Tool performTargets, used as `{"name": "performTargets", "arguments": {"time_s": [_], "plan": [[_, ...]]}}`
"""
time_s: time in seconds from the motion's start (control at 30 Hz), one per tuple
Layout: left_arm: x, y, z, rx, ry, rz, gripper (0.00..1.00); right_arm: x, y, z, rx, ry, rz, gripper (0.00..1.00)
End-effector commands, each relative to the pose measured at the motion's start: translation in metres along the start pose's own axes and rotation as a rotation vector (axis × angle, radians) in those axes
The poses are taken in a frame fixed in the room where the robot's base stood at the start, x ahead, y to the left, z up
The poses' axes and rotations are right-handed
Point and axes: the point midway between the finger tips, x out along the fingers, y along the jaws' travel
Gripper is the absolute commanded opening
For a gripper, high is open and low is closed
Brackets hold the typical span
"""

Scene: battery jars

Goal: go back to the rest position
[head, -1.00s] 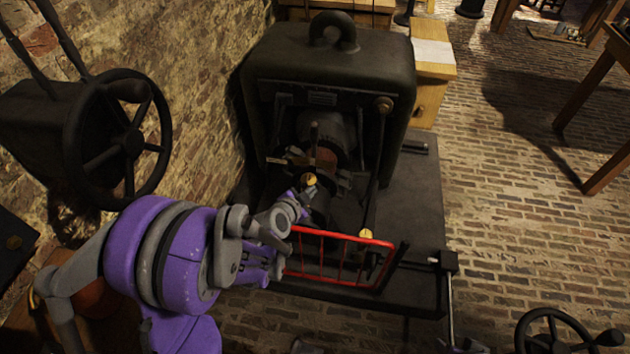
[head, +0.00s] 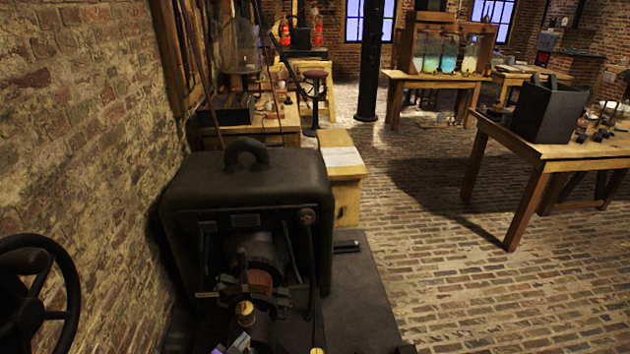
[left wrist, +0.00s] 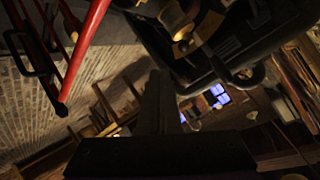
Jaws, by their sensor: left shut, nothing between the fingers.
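My left gripper (head: 236,346) shows only as a small purple and grey piece at the bottom edge of the head view, in front of the dark machine (head: 245,190). In the left wrist view its dark fingers (left wrist: 158,100) are together with nothing between them. The rest of my left arm is below the head view. My right gripper is in no view.
A black handwheel (head: 40,290) stands at the left by the brick wall. A table with a dark box (head: 550,110) is at the right, and a farther table bears several jars (head: 440,55). Brick floor (head: 430,240) is clear right of the machine.

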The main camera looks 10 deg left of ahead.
Motion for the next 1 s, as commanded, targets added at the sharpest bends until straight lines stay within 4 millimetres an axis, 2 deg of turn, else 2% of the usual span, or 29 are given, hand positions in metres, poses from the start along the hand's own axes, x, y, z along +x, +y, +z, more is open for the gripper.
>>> {"name": "performTargets", "arguments": {"time_s": [0.17, 0.3, 0.4, 0.7, 0.97, 1.0], "plan": [[-0.019, 0.017, -0.017, -0.072, -0.036, 0.076, 0.00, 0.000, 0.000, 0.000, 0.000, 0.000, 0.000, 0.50], [-0.053, 0.041, -0.033, -0.189, -0.124, 0.172, 0.00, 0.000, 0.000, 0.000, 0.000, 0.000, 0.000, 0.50], [-0.081, 0.058, -0.036, -0.275, -0.211, 0.221, 0.00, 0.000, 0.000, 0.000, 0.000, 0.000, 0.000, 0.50], [-0.164, 0.090, -0.021, -0.492, -0.472, 0.238, 0.00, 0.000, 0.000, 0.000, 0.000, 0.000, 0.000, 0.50], [-0.217, 0.101, 0.001, -0.615, -0.632, 0.166, 0.00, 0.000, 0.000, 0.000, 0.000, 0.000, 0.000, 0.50], [-0.223, 0.091, -0.012, -0.617, -0.624, 0.165, 0.00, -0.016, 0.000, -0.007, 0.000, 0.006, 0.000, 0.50]]}}
